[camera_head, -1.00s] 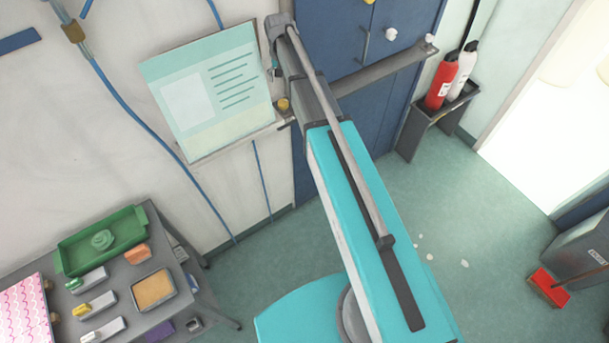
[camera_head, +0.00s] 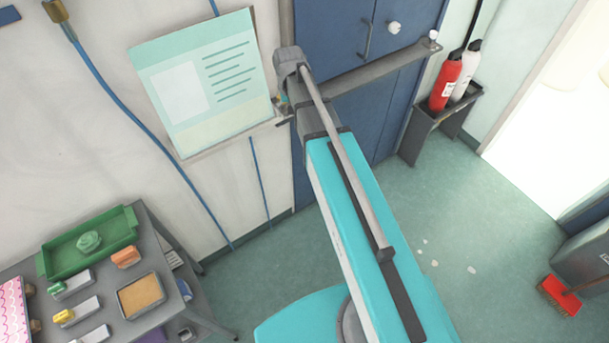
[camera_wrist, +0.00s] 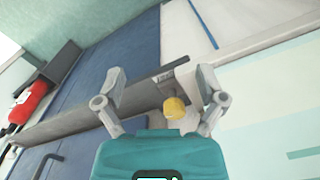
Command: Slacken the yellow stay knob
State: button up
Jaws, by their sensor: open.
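The yellow stay knob (camera_wrist: 174,108) shows in the wrist view as a round yellow knob near the end of the grey stay bar (camera_wrist: 90,122). My gripper (camera_wrist: 152,72) is open, its two grey fingers spread either side of the knob's place in the picture. The knob appears closer to the right finger. I cannot tell how deep the knob sits between the fingers or whether either touches it. In the head view the bar (camera_head: 375,80) crosses the blue cabinet, and my arm largely hides the knob's end.
A poster board (camera_head: 200,85) hangs left of my wrist. The blue cabinet (camera_head: 335,30) has a white knob (camera_head: 394,28). Fire extinguishers (camera_head: 446,82) stand right. A grey workbench (camera_head: 165,285) with a green tray (camera_head: 60,262) is lower left. Floor between is mostly clear.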

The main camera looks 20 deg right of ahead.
jog(key=s+f+n+b, duration=0.1)
jog(key=s+f+b, duration=0.9)
jog(key=s, duration=0.5)
jog(key=shift+s+f+n, duration=0.3)
jog(key=shift+s+f, duration=0.05)
jog(key=shift+s, duration=0.05)
jog(key=shift+a, duration=0.1)
dwell(1.0)
